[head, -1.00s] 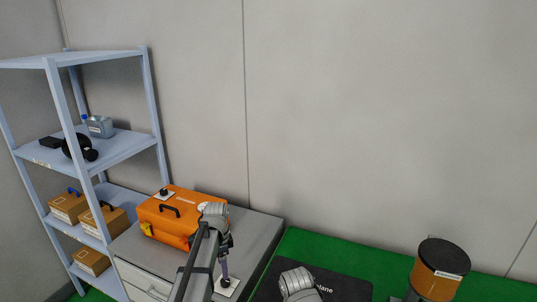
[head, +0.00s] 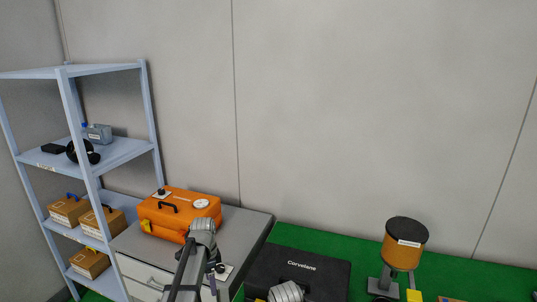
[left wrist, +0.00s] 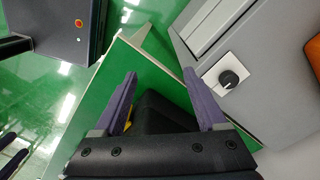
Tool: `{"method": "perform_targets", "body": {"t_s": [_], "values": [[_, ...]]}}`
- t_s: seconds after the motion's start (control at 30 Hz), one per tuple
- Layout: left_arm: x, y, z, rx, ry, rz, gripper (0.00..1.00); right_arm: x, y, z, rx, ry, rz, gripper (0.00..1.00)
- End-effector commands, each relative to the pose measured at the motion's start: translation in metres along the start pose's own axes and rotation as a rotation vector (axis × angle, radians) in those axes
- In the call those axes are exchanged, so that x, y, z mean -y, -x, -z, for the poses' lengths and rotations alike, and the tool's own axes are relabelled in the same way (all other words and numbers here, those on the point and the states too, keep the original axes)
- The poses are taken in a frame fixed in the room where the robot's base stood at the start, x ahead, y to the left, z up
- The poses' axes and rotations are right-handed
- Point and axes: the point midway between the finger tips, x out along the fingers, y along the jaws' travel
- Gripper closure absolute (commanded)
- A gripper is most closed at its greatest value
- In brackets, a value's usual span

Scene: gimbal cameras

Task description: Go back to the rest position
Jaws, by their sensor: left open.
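A white plate with a black knob (head: 223,271) lies on the cabinet top near the gripper. It also shows in the left wrist view (left wrist: 228,78), apart from the fingers. A grey rounded joint of mine shows at the bottom centre; my right gripper is not seen.
An orange case (head: 180,213) with a gauge stands on the cabinet. A blue-grey shelf (head: 125,150) with boxes is at left. A black case (head: 310,275) lies on a green surface (head: 350,250). An orange cylinder with black top (head: 403,250) stands at right.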

Motion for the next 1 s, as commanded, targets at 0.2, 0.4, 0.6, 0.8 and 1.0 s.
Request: {"method": "perform_targets", "body": {"t_s": [0.2, 0.4, 0.6, 0.8, 1.0], "values": [[-0.027, 0.000, 0.008, 0.009, 0.062, -0.001, 0.26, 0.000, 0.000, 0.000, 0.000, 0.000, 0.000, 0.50], [-0.058, 0.000, 0.016, 0.020, 0.146, 0.000, 0.26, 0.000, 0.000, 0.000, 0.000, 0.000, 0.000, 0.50], [-0.110, 0.000, 0.025, 0.040, 0.284, 0.005, 0.26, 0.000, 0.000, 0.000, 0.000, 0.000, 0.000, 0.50], [-0.184, 0.001, 0.028, 0.067, 0.489, 0.021, 0.26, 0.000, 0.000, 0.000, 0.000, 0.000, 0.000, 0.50], [-0.253, 0.001, 0.023, 0.088, 0.713, 0.051, 0.26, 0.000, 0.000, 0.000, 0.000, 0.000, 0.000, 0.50]]}}
